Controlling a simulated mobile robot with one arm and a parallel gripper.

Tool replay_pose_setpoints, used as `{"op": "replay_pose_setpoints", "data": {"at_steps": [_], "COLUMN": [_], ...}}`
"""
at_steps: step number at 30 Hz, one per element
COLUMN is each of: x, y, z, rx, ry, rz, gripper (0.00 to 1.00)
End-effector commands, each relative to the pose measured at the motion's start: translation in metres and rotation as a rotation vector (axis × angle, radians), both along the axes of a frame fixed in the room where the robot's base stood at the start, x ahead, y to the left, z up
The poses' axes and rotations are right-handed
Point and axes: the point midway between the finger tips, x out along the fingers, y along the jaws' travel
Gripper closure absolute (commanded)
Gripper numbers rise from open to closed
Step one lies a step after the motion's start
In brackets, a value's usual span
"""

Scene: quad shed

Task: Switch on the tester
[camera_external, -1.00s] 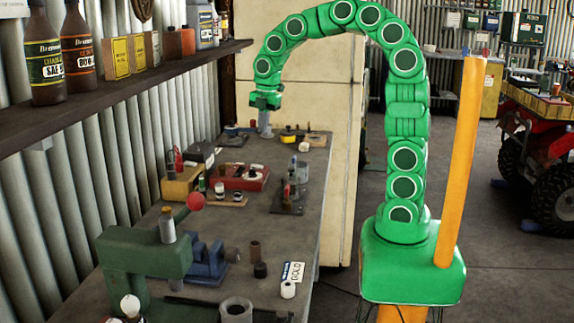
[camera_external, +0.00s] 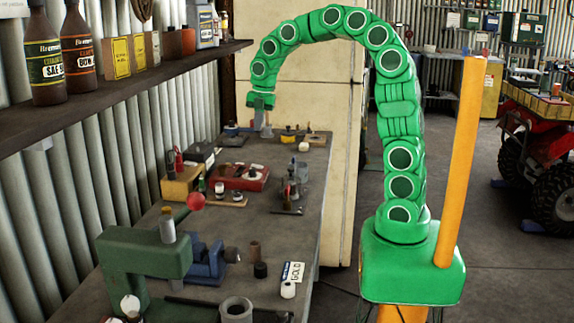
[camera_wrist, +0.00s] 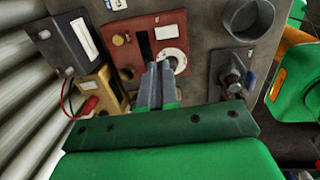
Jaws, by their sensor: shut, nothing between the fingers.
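A red unit (camera_wrist: 122,42) with a white round dial (camera_wrist: 173,60), a dark slot (camera_wrist: 144,42) and a brass knob (camera_wrist: 118,39) lies ahead of my fingers in the wrist view. It looks like the tester, but I cannot read a name on it. In the external view the red unit (camera_external: 256,184) lies flat on the bench. My gripper (camera_wrist: 160,68) is shut and empty; its tips overlap the lower edge of the red unit, beside the dial. In the external view my gripper (camera_external: 260,130) points down above the bench's far part. The fingers hide part of the red unit.
A yellow box (camera_wrist: 93,85) with red and black leads and a dark box (camera_wrist: 62,45) stand left of the red unit. A dark device (camera_wrist: 232,72) sits right. A shelf (camera_external: 120,95) with bottles runs along the left wall. The green press (camera_external: 135,250) stands near.

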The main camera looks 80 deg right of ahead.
Motion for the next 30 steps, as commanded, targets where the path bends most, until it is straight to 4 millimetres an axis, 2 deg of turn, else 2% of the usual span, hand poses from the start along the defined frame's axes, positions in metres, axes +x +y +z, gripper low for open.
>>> {"op": "replay_pose_setpoints", "data": {"at_steps": [21, 30], "x": [0.015, 0.018], "y": [0.000, 0.000], "z": [-0.110, -0.131], "rx": [0.001, 0.001], "ry": [0.004, 0.001], "rz": [-0.001, -0.001], "gripper": [1.00, 1.00]}}
